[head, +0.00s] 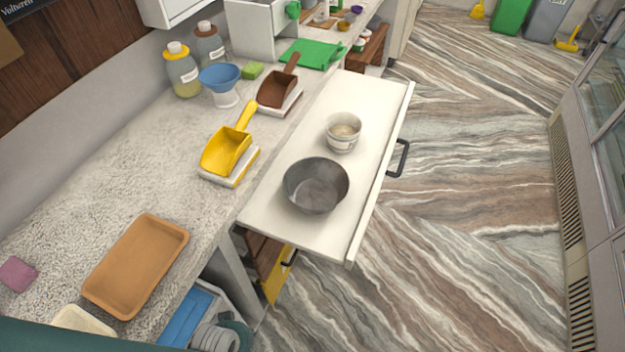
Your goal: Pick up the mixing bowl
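A dark grey metal mixing bowl (316,186) sits upright in an open white drawer (273,213) that juts out from the counter. The bowl looks empty and nothing touches it. A smaller white cup-like container (342,133) with a label stands just behind it in the same drawer. Neither of my grippers shows in the head view.
The speckled counter (120,165) holds a yellow scoop (226,150), a brown scoop (278,88), a blue funnel (220,78), bottles and an orange-brown tray (137,264). The drawer's black handle (399,158) faces the open marbled floor (470,200) at the right.

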